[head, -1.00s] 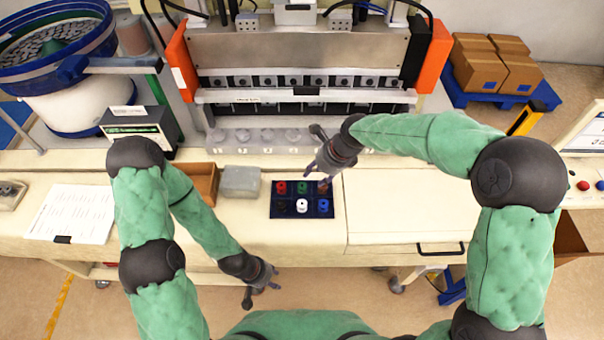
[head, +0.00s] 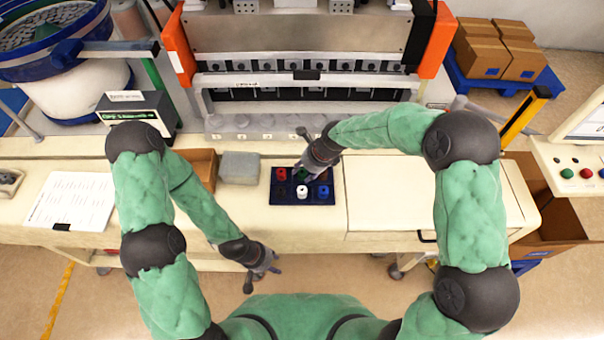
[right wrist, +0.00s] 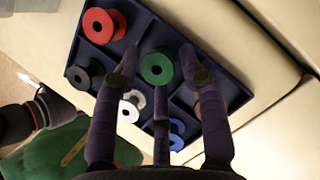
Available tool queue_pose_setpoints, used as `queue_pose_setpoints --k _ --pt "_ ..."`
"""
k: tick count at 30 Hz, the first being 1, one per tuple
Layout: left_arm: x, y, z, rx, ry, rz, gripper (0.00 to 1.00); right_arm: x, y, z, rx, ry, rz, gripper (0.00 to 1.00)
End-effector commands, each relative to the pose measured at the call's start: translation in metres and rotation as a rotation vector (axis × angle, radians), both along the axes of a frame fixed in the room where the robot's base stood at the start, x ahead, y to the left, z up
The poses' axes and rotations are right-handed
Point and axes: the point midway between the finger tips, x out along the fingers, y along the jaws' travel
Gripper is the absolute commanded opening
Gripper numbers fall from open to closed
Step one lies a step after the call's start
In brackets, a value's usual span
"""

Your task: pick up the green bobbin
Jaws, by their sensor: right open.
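The green bobbin (right wrist: 157,68) stands in a compartment of the dark blue tray (right wrist: 232,91), in the far row. In the head view the green bobbin (head: 303,172) is partly covered by my right gripper (head: 309,170). In the right wrist view my right gripper (right wrist: 160,85) is open, with its fingers around the sides of the green bobbin in the picture; I cannot tell whether they touch it. My left gripper (head: 263,276) hangs in front of the table edge, away from the tray, and its fingers are too small to read.
The tray also holds a red bobbin (right wrist: 104,25), a black bobbin (right wrist: 79,77), a white bobbin (right wrist: 131,105) and a blue bobbin (right wrist: 176,133). A grey block (head: 239,167) and a brown box (head: 201,166) sit left of the tray. The tabletop on the right is clear.

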Motion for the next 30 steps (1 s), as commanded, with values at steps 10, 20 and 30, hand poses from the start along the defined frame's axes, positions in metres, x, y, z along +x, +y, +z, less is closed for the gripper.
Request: queue_pose_setpoints --k 10,20,30 --pt "0.000 0.000 0.000 0.000 0.000 0.000 0.40 0.001 0.001 -0.003 0.000 -0.001 0.000 0.28" --pt "0.000 0.000 0.000 0.000 0.000 0.000 0.40 0.000 0.001 -0.003 0.000 0.000 0.000 0.10" --pt "0.000 0.000 0.001 0.000 0.000 0.000 0.40 0.001 0.002 0.011 0.001 -0.003 -0.001 0.10"
